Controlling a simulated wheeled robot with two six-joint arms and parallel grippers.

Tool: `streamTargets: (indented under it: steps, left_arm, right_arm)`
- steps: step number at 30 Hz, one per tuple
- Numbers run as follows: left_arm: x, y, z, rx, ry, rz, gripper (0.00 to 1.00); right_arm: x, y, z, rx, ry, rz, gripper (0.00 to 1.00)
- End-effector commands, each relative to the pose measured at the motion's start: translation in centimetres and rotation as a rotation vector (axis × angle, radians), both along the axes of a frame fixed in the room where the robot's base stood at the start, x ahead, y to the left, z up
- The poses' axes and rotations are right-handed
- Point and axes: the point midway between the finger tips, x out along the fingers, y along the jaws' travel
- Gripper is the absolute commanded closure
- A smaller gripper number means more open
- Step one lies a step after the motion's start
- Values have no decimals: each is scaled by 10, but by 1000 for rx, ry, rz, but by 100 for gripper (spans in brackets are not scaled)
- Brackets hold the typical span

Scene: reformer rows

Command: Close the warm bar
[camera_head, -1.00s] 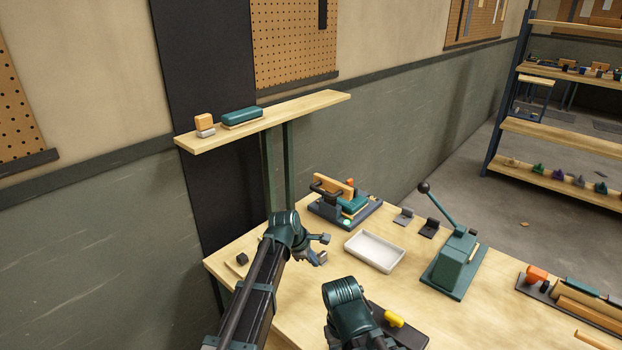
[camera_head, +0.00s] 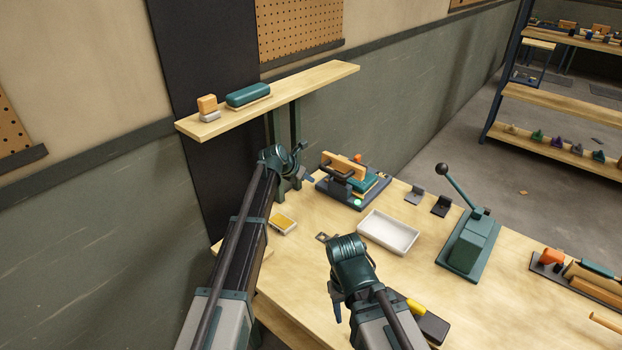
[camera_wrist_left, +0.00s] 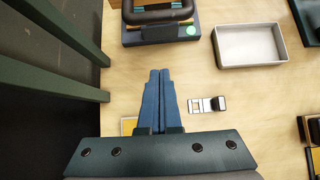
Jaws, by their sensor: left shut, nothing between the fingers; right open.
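What I take to be the warm bar (camera_head: 378,186) is a dark-based device at the back of the bench. It has a black loop handle, a wooden bar, a teal block and a pale green spot in front. The upper bar looks raised and tilted; I cannot tell how far. In the left wrist view its base (camera_wrist_left: 132,38) and handle (camera_wrist_left: 160,14) show at the top. My left gripper (camera_head: 308,179) is shut and empty, pointing toward the device, apart from it; it also shows in the left wrist view (camera_wrist_left: 158,75). My right gripper (camera_head: 337,308) is low at the front, partly hidden by its arm.
A white tray (camera_head: 388,233) sits right of the device. A green lever press (camera_head: 468,244) stands further right. A yellow-topped block (camera_head: 284,222) and a small metal piece (camera_wrist_left: 207,104) lie nearby. Green shelf posts (camera_wrist_left: 60,70) rise close left of my left gripper.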

Motion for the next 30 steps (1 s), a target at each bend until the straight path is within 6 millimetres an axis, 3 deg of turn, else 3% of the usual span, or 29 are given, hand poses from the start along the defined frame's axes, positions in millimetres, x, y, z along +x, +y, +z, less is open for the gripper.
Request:
streamTargets:
  steps: [17,21,30]
  left_arm:
    - [50,-36,-70,2,-1,-2,100]
    - [65,-47,-50,1,-1,-1,100]
    - [76,-56,-44,2,0,-1,100]
  right_arm:
    - [0,0,-70,0,0,-1,50]
    - [0,0,-50,0,0,-1,50]
    - [0,0,-44,0,0,-1,50]
